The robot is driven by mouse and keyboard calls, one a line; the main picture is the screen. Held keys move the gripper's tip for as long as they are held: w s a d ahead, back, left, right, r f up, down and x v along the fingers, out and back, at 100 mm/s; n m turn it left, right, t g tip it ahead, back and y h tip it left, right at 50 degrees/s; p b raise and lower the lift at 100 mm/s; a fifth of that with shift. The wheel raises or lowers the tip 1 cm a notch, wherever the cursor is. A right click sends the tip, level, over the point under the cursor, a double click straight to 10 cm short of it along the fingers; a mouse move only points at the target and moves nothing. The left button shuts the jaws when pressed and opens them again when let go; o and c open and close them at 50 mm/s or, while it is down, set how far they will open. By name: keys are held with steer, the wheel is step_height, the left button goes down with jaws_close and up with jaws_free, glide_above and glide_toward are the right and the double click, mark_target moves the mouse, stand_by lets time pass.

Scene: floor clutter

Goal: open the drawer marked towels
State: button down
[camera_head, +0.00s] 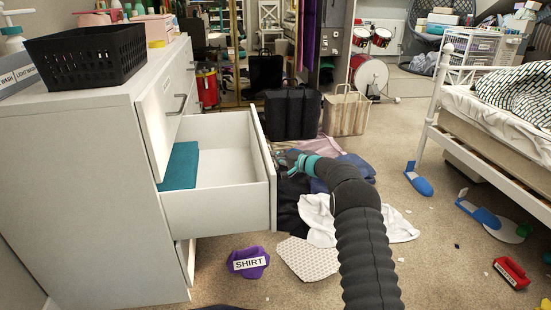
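A white dresser (85,190) stands at the left. Its middle drawer (225,208) is pulled well out, and a folded teal cloth (179,167) lies inside against the left side. The outer face of this drawer is turned away, so I cannot read any marking on it. The drawer above (152,135) has a bar handle and looks slightly out. My gripper (284,159) is at the outer side of the open drawer's front, near its upper edge. Its fingertips are small and partly hidden, so I cannot tell whether they are open or touch the handle.
A black basket (88,56) stands on the dresser. Clothes, including a white cloth (315,215), lie on the floor beneath my arm. A purple cloth marked SHIRT (248,262) lies before the dresser. A bed (500,120) is at the right.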

steer(key=c, duration=1.2)
jaws_free()
steer(key=shift+d, duration=0.1)
steer(key=v, duration=1.2)
steer(key=shift+f, duration=0.1)
